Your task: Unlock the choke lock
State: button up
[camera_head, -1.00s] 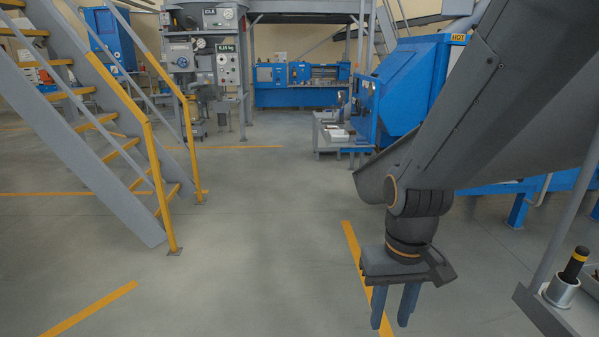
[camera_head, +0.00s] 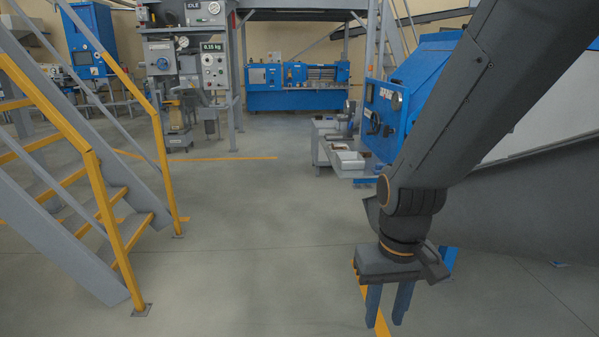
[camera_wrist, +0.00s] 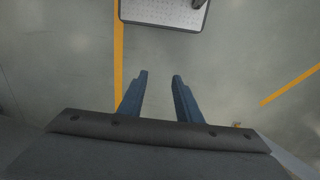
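My gripper (camera_head: 388,304) hangs pointing down over the floor at the lower right of the head view. Its two blue fingers are apart with nothing between them, and they also show in the wrist view (camera_wrist: 160,98). A grey machine column with an IDLE display and a 0.15 kg readout (camera_head: 212,62) stands at the back left, well away from my gripper. I cannot make out which part, if any, is the choke lock.
A yellow-railed staircase (camera_head: 98,200) stands at the left. A blue machine (camera_head: 385,108) and a low grey bench (camera_head: 348,162) are at the right, partly behind my arm. A blue machine (camera_head: 295,85) stands at the back. The middle floor (camera_head: 240,240) is clear.

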aim_at(387, 130)
jog(key=i, duration=0.25)
jog(key=u, duration=0.85)
jog(key=i, duration=2.85)
jog(key=z, duration=3.1)
jog(key=i, duration=0.4)
jog(key=z, duration=0.1)
